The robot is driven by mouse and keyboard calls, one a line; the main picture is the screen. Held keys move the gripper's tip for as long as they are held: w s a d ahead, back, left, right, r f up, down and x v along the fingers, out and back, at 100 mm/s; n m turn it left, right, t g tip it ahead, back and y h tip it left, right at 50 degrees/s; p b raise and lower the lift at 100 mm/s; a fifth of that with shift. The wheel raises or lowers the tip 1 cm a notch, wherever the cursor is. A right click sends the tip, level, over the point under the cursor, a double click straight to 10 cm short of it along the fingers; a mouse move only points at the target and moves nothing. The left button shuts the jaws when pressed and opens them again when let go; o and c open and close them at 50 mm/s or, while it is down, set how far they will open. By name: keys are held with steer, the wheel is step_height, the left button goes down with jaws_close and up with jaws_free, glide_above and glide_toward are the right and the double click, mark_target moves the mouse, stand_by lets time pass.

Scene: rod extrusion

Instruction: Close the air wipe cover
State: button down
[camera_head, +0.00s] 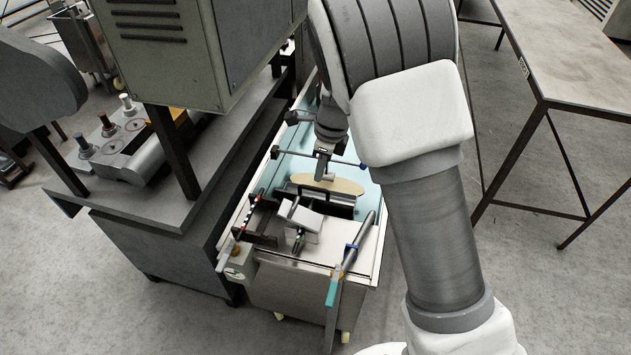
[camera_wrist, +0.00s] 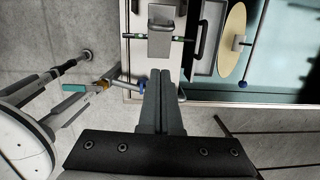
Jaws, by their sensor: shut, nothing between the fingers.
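The air wipe (camera_head: 297,238) is a small metal block with a rod across it at the near end of the trough. Its pale plate-like cover (camera_head: 307,218) looks tilted up from the block; the exact angle is hard to tell. In the wrist view the air wipe (camera_wrist: 160,42) is just ahead of my fingertips. My gripper (camera_wrist: 160,73) is shut and empty, its fingers side by side, over the trough's edge in that picture. Contact with the cover cannot be made out.
The trough (camera_head: 366,232) holds pale blue water and a cream disc (camera_head: 345,186). A rod with a blue knob (camera_head: 362,166) crosses above it. A teal-handled lever (camera_head: 332,292) stands at the near right corner. A dark machine bench (camera_head: 165,255) stands close left; a table (camera_head: 575,60) stands right.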

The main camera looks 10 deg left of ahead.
steer(key=shift+w+a+f, duration=0.15)
steer(key=shift+a+f, duration=0.6)
steer(key=shift+f, duration=1.1)
steer(key=shift+w+a+f, duration=0.2)
steer(key=shift+a+f, duration=0.6)
steer(key=shift+f, duration=1.1)
steer(key=shift+w+a+f, duration=0.15)
steer(key=shift+a+f, duration=0.6)
steer(key=shift+f, duration=1.1)
steer(key=shift+a, duration=0.1)
